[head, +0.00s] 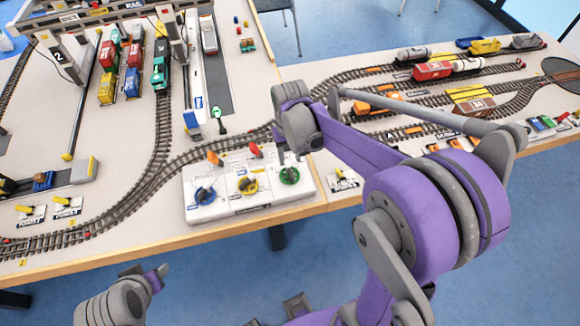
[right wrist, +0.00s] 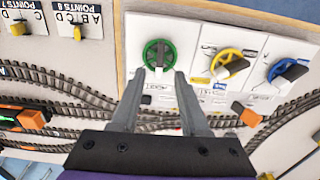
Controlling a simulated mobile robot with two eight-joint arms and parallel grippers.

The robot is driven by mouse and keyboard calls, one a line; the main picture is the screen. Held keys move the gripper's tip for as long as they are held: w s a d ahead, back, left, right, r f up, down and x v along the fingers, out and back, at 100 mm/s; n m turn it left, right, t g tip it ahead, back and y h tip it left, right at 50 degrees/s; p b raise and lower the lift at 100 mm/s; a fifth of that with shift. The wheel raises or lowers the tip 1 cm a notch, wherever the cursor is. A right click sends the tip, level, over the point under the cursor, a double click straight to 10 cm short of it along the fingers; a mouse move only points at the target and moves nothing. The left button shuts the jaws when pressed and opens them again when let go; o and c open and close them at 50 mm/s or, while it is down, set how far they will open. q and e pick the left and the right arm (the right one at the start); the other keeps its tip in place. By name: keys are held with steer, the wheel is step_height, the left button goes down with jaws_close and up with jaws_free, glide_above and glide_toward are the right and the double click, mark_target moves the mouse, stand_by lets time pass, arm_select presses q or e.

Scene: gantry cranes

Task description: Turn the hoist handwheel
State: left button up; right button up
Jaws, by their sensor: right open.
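A white control box (head: 240,208) at the table's front edge carries three handwheels: blue (head: 205,195), yellow (head: 247,186) and green (head: 289,176). I cannot read which is labelled hoist. In the right wrist view the green wheel (right wrist: 159,53), with a dark handle across it, lies just beyond the tips of my right gripper (right wrist: 160,74). That gripper is open and empty, its fingers either side of the wheel's lower part; contact is not clear. The yellow wheel (right wrist: 229,64) and blue wheel (right wrist: 287,72) lie to its right. My left gripper (head: 146,280) is low at the left, its jaws unclear.
Gantry cranes (head: 62,55) and coloured wagons (head: 108,86) stand at the back left. More trains (head: 432,71) are at the right.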

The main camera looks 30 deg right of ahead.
mark_target(290, 171)
step_height(290, 171, down, 7)
stand_by(0.3)
jaws_close()
stand_by(0.3)
